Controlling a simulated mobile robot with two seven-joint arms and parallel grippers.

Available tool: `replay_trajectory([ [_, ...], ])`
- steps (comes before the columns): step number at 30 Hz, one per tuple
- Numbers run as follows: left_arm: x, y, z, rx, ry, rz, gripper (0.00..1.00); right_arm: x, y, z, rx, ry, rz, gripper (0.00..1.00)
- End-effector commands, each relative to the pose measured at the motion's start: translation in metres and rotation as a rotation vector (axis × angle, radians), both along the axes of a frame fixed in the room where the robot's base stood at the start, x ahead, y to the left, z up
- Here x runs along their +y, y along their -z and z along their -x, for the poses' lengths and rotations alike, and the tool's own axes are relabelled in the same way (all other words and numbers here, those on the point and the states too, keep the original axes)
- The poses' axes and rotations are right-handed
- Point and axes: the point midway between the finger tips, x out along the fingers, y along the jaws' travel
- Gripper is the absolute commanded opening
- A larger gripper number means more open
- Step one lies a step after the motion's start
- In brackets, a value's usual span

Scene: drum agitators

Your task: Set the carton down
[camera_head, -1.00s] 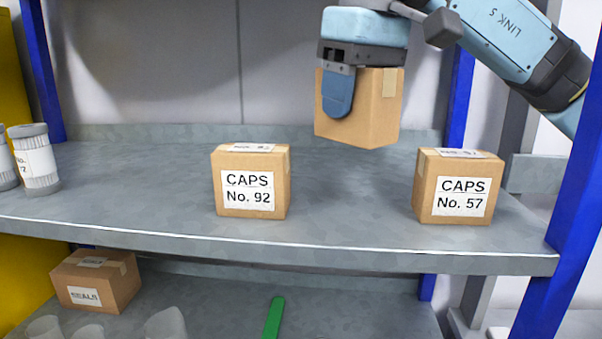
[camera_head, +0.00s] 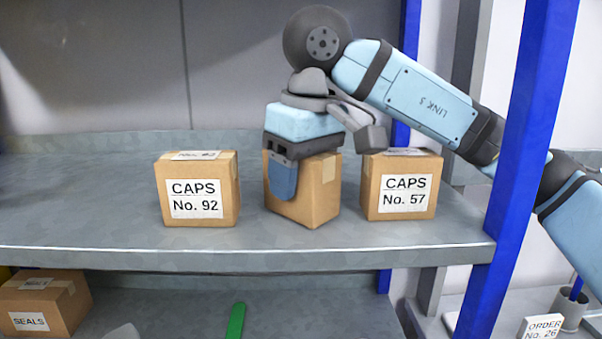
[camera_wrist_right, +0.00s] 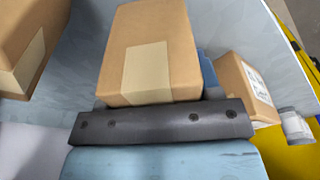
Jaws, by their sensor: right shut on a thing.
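The carton (camera_head: 318,192) is a plain brown box with a tape strip, between two labelled cartons on the upper grey shelf. My right gripper (camera_head: 283,180) is shut on it from above, one blue finger lying over its front side. Its base appears at shelf level; I cannot tell whether it touches. In the right wrist view the carton (camera_wrist_right: 150,45) sits right beyond the dark gripper body (camera_wrist_right: 160,122). My left gripper is not in view.
The CAPS No. 92 carton (camera_head: 198,190) stands left, with a gap. The CAPS No. 57 carton (camera_head: 402,185) stands close on the right. The upper shelf (camera_head: 90,215) is clear at left. A blue post (camera_head: 515,170) stands at right. A SEALS carton (camera_head: 45,303) is below.

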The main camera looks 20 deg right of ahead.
Motion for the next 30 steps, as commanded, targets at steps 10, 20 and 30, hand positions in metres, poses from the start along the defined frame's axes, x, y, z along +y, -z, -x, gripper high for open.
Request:
replay_trajectory([
  [10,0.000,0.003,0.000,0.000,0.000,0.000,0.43,0.000,0.003,0.000,0.000,0.000,0.000,0.84],
  [20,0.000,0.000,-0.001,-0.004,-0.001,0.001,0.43,-0.001,-0.017,0.002,-0.002,0.000,-0.001,0.84],
  [30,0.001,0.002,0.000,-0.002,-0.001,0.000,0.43,-0.006,-0.090,0.011,-0.005,0.001,0.001,0.84],
])
